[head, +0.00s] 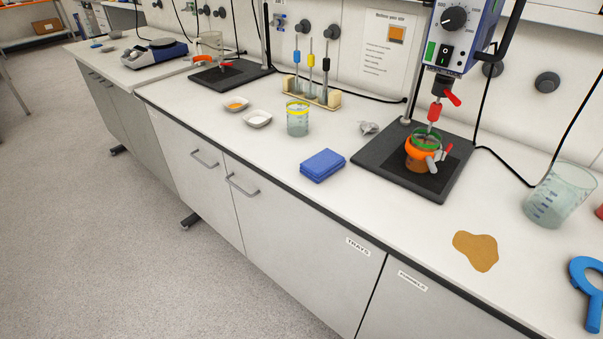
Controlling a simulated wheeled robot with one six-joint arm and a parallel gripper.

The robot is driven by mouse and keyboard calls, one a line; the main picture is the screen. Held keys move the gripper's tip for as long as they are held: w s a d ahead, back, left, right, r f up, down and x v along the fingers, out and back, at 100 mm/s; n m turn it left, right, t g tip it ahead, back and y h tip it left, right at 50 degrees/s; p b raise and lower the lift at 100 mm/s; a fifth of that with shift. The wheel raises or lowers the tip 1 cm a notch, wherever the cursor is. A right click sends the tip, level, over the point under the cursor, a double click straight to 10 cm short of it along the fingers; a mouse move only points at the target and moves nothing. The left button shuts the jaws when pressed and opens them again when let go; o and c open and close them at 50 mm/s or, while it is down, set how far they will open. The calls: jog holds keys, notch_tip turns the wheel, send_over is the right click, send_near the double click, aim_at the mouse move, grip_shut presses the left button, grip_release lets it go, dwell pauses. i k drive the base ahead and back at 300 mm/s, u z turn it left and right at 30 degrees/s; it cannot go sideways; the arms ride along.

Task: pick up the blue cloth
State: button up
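The blue cloth (323,165) lies folded on the white bench top, near its front edge, in the middle of the head view. It sits just left of the black stirrer base plate (392,184), with bare bench between them. Nothing covers the cloth. My gripper is not in view.
Right of the cloth stands an overhead stirrer (452,35) above an orange-held vessel (420,155). A yellow-rimmed beaker (298,121) and two white dishes (257,119) are behind left.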

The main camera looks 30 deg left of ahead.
aim_at(319, 167)
jog(key=u, duration=0.05)
jog(key=k, duration=0.15)
jog(key=u, duration=2.3)
jog(key=k, duration=0.7)
jog(key=z, duration=0.95)
jog(key=i, duration=1)
jog(key=u, duration=0.1)
jog(key=k, duration=0.55)
jog(key=u, duration=0.1)
